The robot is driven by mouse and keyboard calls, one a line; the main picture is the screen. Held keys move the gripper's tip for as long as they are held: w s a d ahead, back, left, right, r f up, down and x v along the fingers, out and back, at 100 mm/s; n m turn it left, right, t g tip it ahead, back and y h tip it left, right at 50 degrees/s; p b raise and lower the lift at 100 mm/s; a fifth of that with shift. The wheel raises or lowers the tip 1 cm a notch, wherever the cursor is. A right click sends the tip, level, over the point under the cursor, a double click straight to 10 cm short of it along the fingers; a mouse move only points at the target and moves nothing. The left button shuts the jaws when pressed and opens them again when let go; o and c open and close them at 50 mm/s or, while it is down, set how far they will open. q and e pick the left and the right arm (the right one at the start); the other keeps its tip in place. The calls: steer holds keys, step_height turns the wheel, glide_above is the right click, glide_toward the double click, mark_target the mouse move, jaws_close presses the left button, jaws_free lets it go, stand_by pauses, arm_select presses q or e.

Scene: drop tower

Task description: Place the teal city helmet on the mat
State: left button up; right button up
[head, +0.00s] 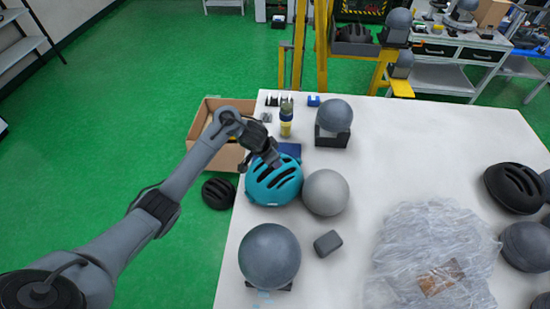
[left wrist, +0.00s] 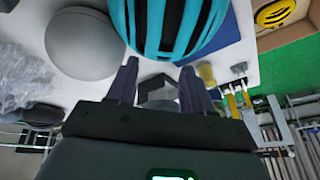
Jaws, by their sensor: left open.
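The teal city helmet (head: 272,186) sits on the white table near its left edge, dome up with dark vents. In the left wrist view the teal helmet (left wrist: 178,22) fills the top, just beyond my fingertips. A flat dark blue patch, which looks like the mat (head: 291,149), shows behind the helmet; the mat (left wrist: 232,33) also shows beside it in the wrist view. My right gripper is not in view.
A grey ball (head: 325,192) stands close at the helmet's right; another (head: 269,254) is nearer. A dark grey block (head: 327,243) lies between. A yellow-banded bottle (head: 286,120) stands behind. Crumpled plastic (head: 430,255) covers the front right. The table's middle right is clear.

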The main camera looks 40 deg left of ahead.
arm_select(q)
steer(key=shift+p+v, duration=1.05)
steer(key=shift+v, duration=0.45)
